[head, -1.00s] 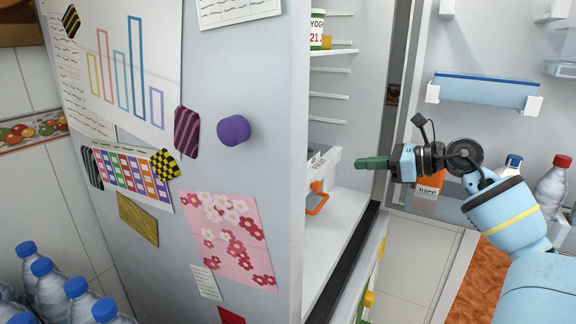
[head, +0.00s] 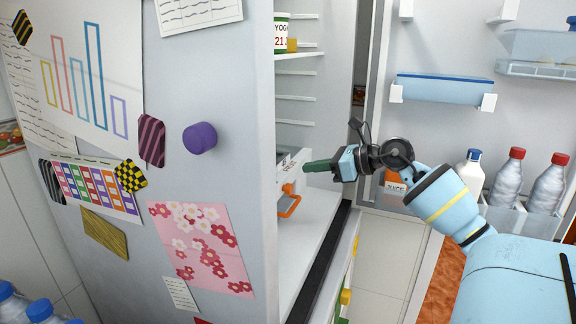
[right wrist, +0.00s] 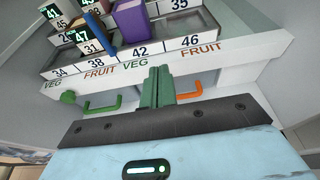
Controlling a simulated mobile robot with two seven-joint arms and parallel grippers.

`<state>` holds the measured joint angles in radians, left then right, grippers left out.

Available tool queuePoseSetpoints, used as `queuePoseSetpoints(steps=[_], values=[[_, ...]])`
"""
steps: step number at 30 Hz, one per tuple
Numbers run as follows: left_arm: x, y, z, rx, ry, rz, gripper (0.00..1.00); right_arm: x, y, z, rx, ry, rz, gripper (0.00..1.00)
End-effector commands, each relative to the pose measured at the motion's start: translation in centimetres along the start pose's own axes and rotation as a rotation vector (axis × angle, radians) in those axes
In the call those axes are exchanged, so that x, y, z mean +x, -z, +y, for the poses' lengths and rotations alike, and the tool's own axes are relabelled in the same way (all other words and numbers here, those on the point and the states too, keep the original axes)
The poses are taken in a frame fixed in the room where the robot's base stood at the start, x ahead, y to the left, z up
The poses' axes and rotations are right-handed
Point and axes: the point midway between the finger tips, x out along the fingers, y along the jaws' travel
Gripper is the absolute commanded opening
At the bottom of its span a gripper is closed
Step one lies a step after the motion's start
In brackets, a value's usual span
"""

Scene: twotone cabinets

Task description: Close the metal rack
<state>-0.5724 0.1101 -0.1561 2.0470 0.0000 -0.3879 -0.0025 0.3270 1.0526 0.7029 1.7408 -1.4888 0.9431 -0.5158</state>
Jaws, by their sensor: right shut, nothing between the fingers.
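The rack (head: 291,172) shows in the head view as a pale sliding tray inside the open fridge, partly hidden by the fridge's side wall. In the right wrist view, the rack (right wrist: 222,62) has a white front edge with FRUIT and VEG labels and numbered compartments holding several boxes. My right gripper (head: 308,167) is shut and empty, its green fingertips at the rack's front in the head view. In the right wrist view the fingertips (right wrist: 157,72) overlap the front edge near a VEG label; I cannot tell whether they touch. My left gripper is not in view.
An orange handle (head: 289,205) hangs below the rack front, and a green handle (right wrist: 103,106) shows in the right wrist view. The open fridge door (head: 455,132) carries bottles at the right. The fridge's side wall (head: 250,130) stands left of my right gripper.

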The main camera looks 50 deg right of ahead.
Motion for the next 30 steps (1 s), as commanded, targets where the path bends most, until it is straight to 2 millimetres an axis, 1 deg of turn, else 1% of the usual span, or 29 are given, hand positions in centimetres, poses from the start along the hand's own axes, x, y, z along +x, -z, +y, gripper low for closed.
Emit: queuePoseSetpoints(steps=[6, 15, 22, 30], values=[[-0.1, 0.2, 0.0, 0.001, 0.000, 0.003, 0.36, 2.7, -0.1, -0.1, -0.001, 0.001, -0.001, 0.00], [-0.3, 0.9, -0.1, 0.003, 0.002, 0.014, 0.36, 5.5, -1.0, -0.1, 0.000, 0.002, -0.004, 0.00], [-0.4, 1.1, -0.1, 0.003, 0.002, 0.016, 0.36, 6.7, -1.2, 0.0, 0.001, 0.001, -0.001, 0.00], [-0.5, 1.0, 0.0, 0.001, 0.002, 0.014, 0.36, 7.0, -1.2, 0.0, 0.000, 0.001, 0.000, 0.00]])
